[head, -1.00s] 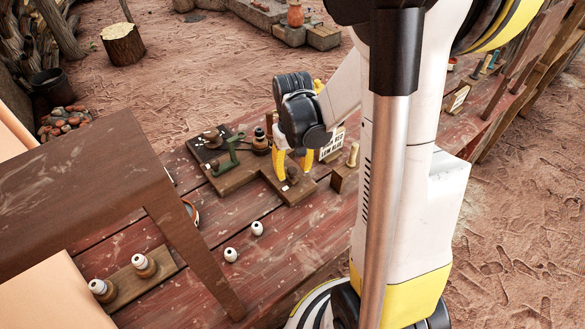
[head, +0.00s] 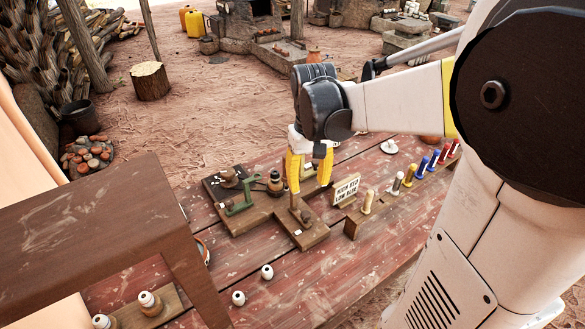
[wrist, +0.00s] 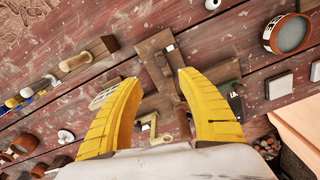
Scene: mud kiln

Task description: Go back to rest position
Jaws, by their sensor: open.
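The red-brown table (head: 290,290) lies below. The fingertips appear raised above the board, and the exact gap is hard to tell.
Two white pieces (head: 267,272) lie in front.

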